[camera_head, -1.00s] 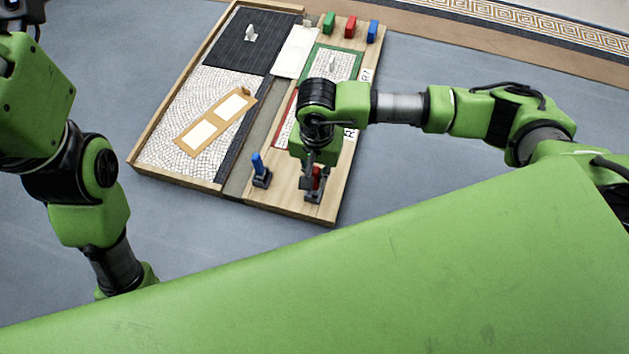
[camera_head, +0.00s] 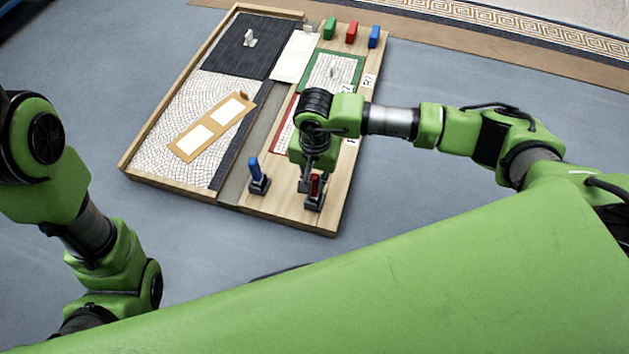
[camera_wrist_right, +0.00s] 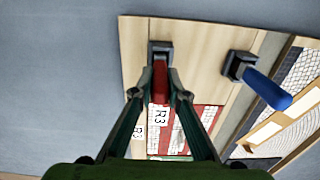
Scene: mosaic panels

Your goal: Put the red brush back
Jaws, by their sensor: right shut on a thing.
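The red brush (camera_head: 315,185) is upright at the near right corner of the wooden board, at its black holder (camera_head: 313,202). In the right wrist view the red brush (camera_wrist_right: 160,82) lies between the fingertips, and its far end meets the black holder (camera_wrist_right: 160,47). I cannot tell how deep it sits. My right gripper (camera_head: 309,182) is shut on the brush; it also shows in the right wrist view (camera_wrist_right: 162,92). My left arm is at the left, with its gripper out of view.
A blue brush (camera_head: 254,170) leans in its own holder (camera_head: 259,186), just left. Green (camera_head: 330,28), red (camera_head: 351,32) and blue (camera_head: 374,36) blocks stand at the board's far end. A tan frame (camera_head: 213,126) lies on the mosaic panel. The grey floor around is clear.

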